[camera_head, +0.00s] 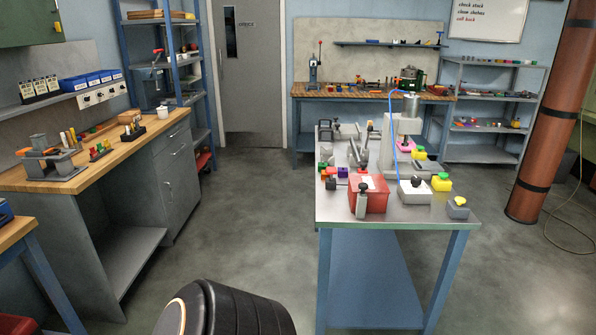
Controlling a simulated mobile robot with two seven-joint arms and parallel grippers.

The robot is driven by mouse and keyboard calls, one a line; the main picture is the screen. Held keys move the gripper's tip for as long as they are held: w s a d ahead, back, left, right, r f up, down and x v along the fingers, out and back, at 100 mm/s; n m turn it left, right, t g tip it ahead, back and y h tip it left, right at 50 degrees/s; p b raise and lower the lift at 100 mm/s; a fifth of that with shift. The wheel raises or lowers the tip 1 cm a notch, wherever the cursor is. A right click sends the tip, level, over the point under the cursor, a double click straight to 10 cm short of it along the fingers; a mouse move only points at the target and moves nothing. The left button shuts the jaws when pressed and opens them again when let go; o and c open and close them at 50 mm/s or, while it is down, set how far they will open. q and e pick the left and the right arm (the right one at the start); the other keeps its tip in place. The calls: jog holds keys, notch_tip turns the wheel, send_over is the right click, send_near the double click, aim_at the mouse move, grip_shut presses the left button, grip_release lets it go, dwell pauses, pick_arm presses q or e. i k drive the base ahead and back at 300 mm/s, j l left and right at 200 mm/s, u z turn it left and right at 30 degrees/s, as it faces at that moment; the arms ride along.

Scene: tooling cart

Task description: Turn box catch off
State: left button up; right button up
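A red box (372,190) sits near the front edge of the metal cart (325,210), left of its middle. A grey upright piece with a dark knob (362,200) stands at the box's front face and looks like a catch; its exact position is too small to tell. A white box with a black knob (414,191) sits just right of the red box. Neither of my grippers is in view. A dark rounded part of my own arm shows at the bottom.
Yellow containers (441,182) and a grey press (404,130) stand behind the boxes. Small coloured blocks (328,171) lie at the cart's left. A wooden bench (90,150) is at far left. Open floor (250,200) lies between bench and cart.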

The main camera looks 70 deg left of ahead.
aim_at(363, 186)
jog(key=u, duration=2.15)
